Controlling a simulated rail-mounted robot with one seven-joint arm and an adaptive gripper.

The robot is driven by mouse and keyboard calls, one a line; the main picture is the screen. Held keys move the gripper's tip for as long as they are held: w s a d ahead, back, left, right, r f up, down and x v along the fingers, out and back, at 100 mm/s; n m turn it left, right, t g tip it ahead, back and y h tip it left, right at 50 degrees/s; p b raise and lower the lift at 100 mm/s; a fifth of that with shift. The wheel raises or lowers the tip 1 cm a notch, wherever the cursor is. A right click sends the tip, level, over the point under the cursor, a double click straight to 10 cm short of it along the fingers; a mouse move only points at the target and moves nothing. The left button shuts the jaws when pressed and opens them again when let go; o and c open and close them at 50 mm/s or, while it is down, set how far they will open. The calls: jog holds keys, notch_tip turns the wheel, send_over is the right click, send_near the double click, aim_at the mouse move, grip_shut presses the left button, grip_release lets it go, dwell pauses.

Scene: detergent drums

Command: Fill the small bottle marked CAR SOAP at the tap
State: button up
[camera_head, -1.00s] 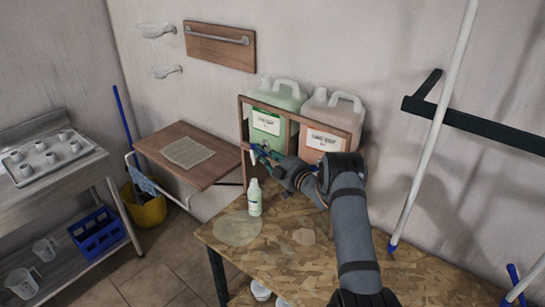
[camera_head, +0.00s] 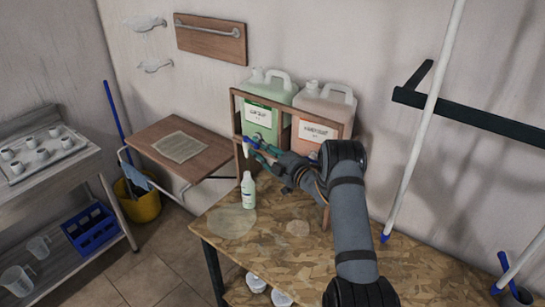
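A small pale bottle (camera_head: 248,192) with a faint, unreadable label stands upright near the left end of the chipboard table. A small white and blue tap-like piece (camera_head: 246,148) shows just above its mouth, at the left front of the wooden drum rack (camera_head: 235,119). A green-filled drum (camera_head: 267,92) and a pink-filled drum (camera_head: 322,108) stand in the rack, each with a white label. My gripper (camera_head: 262,156) is above and right of the bottle, close to the tap, with its teal fingers against the rack. Its grip is too small to tell. The bottle's fill level is unclear.
The chipboard table (camera_head: 340,262) has bare room in front, with pale stains. A wooden shelf (camera_head: 160,134) with a paper sheet is to the left. A metal rack with a tray (camera_head: 42,158) and blue crate (camera_head: 90,230) stands far left. A white pole (camera_head: 425,130) rises at right.

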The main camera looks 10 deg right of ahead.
jog(key=v, duration=0.9)
jog(key=shift+s, duration=0.25)
jog(key=shift+d, duration=0.15)
